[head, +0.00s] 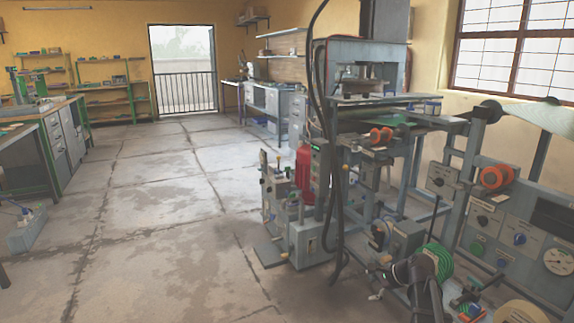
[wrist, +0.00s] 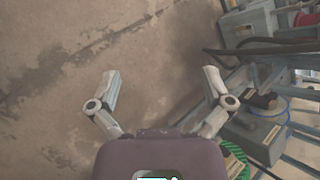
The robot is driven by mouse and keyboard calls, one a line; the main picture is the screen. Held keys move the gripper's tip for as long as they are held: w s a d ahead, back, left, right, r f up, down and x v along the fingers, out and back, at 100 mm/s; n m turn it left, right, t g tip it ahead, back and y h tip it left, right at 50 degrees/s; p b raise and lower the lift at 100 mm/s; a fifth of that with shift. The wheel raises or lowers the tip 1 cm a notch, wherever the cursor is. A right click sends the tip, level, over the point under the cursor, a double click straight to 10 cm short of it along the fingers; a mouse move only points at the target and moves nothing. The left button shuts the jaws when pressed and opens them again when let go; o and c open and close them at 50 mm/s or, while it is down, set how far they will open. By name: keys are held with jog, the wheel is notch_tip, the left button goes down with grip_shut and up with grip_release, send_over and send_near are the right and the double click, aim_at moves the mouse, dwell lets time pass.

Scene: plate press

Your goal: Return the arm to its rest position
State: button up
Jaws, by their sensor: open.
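My gripper (head: 371,283) shows at the lower right in the head view, small, at the end of my dark arm. It is low, in front of the machine frames. In the wrist view my gripper (wrist: 161,75) has its two grey fingers spread wide, with nothing between them. Bare concrete floor shows behind the gap. The plate press (head: 362,58) stands at the right of the head view, with a grey housing on a metal frame.
A control panel (head: 520,235) with knobs and a gauge stands at the right. A green coil (head: 440,262) is close behind my arm. Hoses hang by the press, near a red cylinder (head: 304,172). The concrete floor (head: 165,215) is largely clear. A workbench (head: 35,150) stands left.

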jog(key=s+a+f+n+g+h, duration=0.3)
jog(key=s+a+n, duration=0.2)
jog(key=s+n, duration=0.35)
jog(key=s+a+f+n+g+h, duration=0.2)
jog(key=s+a+n+h, duration=0.2)
jog(key=s+n, duration=0.45)
notch_tip(320, 180, up, 34)
jog(key=p, duration=3.4)
jog(key=shift+s+r, duration=0.15)
jog(key=shift+s, duration=0.3)
jog(key=shift+a, duration=0.1)
jog(key=shift+c, duration=0.2)
